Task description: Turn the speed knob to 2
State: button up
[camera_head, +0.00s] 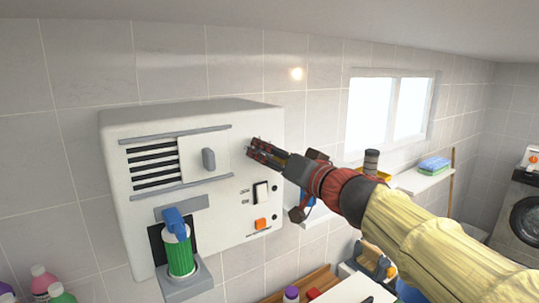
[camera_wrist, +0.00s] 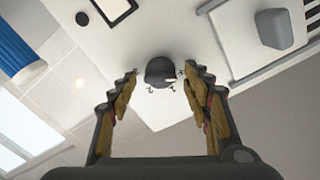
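The speed knob (camera_wrist: 158,71) is a dark grey round knob with a pale mark, on the white machine front (camera_wrist: 190,35). Small dark marks sit around it, too small to read. My gripper (camera_wrist: 161,75) is open, one finger on each side of the knob with a visible gap in the wrist view. I cannot tell whether the fingertips reach past its face. In the head view my gripper (camera_head: 256,151) is at the upper right of the white wall machine (camera_head: 225,120) and hides the knob.
The machine carries a grey sliding handle (camera_head: 208,159), a black-framed rocker switch (camera_head: 261,192), an orange button (camera_head: 260,224) and a green bottle with blue top (camera_head: 179,252) in a holder. A window (camera_head: 390,108) and shelf (camera_head: 425,180) are at right.

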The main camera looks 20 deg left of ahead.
jog(key=shift+c, duration=1.2)
jog(key=c, duration=0.7)
jog(key=shift+c, duration=0.8)
